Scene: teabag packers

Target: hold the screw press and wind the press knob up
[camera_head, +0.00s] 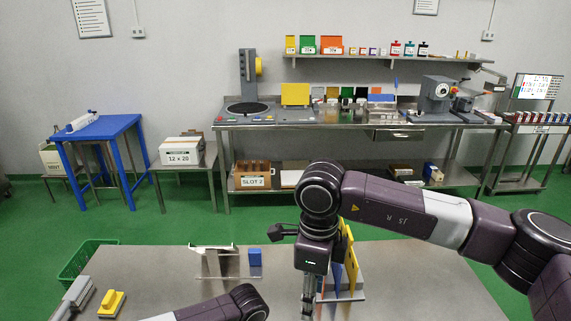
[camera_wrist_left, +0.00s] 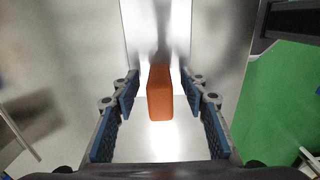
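My left gripper (camera_wrist_left: 162,102) shows in the left wrist view with its two blue-padded fingers open. An orange block-like piece (camera_wrist_left: 160,95) stands between and beyond the pads over shiny metal, with a gap on each side. I cannot tell whether it is the press knob. In the head view my right gripper (camera_head: 308,300) points down over the front table, beside upright yellow (camera_head: 350,258) and blue panels. Its fingertips are cut off or unclear. A metal stand with a pale top (camera_head: 213,249) is on the table to its left. I cannot identify the screw press for sure.
The front table (camera_head: 410,285) has a blue block (camera_head: 254,257) and a yellow block with a knob (camera_head: 111,303). A green crate (camera_head: 88,262) is beyond its left edge. A long bench (camera_head: 340,128) with machines stands at the back wall. The table's right part is clear.

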